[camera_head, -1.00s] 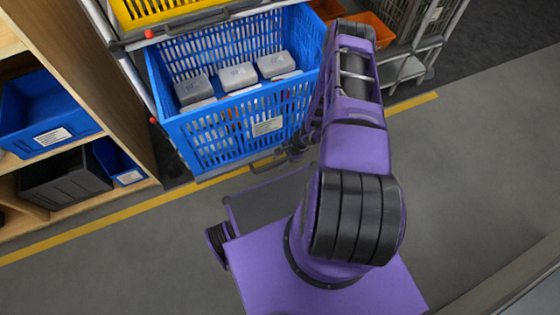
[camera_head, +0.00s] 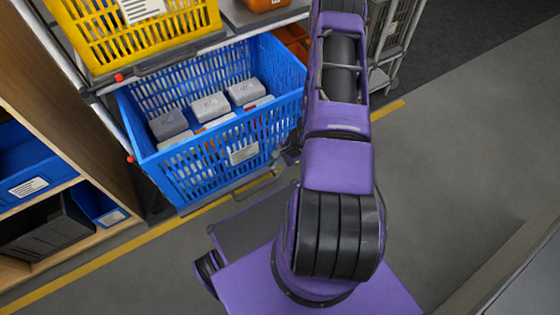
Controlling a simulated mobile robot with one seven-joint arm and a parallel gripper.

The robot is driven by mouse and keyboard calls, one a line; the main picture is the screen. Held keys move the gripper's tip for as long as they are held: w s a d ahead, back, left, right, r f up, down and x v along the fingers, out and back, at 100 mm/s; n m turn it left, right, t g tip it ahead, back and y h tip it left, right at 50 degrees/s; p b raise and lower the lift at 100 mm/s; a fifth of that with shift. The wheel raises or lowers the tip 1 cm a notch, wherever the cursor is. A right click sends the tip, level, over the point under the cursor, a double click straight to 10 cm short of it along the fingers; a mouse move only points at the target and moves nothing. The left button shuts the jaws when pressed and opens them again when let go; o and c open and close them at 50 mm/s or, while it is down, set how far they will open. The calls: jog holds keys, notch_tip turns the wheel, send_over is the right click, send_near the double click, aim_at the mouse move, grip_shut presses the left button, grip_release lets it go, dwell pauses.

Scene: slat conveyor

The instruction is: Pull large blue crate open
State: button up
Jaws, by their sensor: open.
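The large blue crate (camera_head: 190,187) sits on a rack at the upper left, slatted, with a white label on its front. Grey boxes (camera_head: 210,107) lie inside it. A dark bar handle (camera_head: 262,183) runs along its lower front. My gripper (camera_head: 287,158) is open at the crate's right front, near the right end of this handle. It is small, dark and partly hidden by my purple arm; I cannot tell whether it touches the handle or the crate. The crate's right side is partly covered by the arm.
A yellow crate (camera_head: 150,40) sits on the rack level above. A wooden shelf with blue bins (camera_head: 28,186) and a black bin stands at the left. A grey cart (camera_head: 390,50) stands behind at the right. Open grey floor lies at the right, with a yellow line.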

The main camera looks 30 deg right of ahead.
jog(key=shift+v, duration=1.6)
